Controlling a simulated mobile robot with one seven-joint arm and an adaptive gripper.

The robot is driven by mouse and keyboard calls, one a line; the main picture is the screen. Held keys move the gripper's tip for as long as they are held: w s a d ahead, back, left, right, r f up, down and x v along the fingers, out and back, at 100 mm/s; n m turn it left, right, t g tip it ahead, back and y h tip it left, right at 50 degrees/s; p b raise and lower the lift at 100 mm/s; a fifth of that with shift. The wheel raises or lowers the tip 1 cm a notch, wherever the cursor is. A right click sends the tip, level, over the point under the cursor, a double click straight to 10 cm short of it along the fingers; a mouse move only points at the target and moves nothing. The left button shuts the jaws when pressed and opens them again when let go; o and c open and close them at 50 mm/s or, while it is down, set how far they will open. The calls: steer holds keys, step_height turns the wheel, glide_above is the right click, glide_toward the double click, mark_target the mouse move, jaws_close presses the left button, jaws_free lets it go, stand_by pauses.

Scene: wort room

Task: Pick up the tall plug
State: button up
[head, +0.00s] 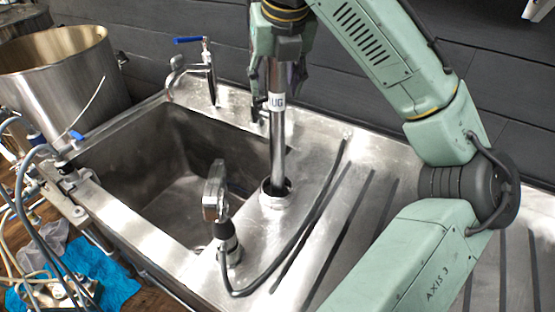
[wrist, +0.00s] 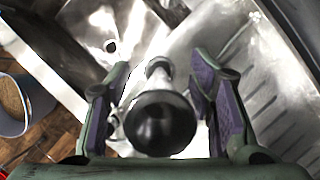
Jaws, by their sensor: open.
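In the wrist view the plug's dark round top (wrist: 160,122) lies between the two purple-padded fingers of my gripper (wrist: 160,75). The fingers are open, with a visible gap on each side of the plug.
The sink basin (head: 150,180) is left of the plug. A blue-handled tap (head: 205,72) stands behind it, and a spray head (head: 214,190) with a dark hose stands in front. A large steel pot (head: 65,85) is at the far left. The ribbed drainboard (head: 335,225) is right.

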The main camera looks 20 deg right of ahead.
jaws_close()
stand_by(0.6)
stand_by(0.5)
